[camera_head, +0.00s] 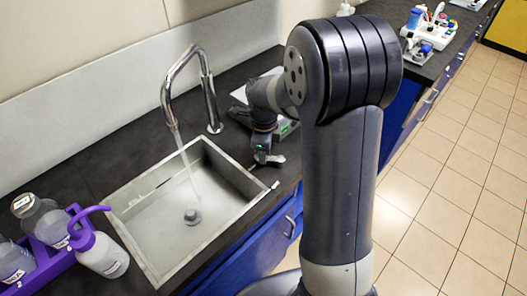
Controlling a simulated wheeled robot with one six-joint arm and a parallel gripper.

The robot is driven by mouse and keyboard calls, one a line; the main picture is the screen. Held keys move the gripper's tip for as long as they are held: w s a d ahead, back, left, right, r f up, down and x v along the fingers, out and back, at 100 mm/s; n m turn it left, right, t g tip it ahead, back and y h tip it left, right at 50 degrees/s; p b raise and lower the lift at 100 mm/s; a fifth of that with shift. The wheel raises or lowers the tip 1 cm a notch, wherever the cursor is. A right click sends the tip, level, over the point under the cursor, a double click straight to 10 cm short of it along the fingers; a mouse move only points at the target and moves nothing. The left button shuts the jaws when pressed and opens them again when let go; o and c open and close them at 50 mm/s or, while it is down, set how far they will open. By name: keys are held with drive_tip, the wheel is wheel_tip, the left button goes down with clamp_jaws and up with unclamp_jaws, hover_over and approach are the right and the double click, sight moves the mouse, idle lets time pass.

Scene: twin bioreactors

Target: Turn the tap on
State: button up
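The chrome tap (210,98) stands at the back right corner of the sink, its bent spout reaching left over the basin. A thin, pale stream of water (184,160) runs from the spout down toward the drain (192,216). The sink (137,232) is a steel basin set in the dark counter. My gripper (268,160) points down at the right edge of the sink, to the right of and nearer than the tap base. Its fingers are small and partly hidden, so their opening is unclear. No separate tap handle can be made out clearly.
A purple rack (52,262) with bottles stands left of the sink, beside a wash bottle (101,255) with a purple spout. A small pale-tipped item (275,185) is at the sink's right rim. Lab items (428,35) stand on the far counter. The tiled floor at right looks clear.

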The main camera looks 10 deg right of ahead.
drive_tip(key=o, duration=0.4)
drive_tip(key=shift+o, duration=0.2)
wheel_tip(320, 180, up, 11)
idle(0.3)
drive_tip(key=shift+f, duration=0.1)
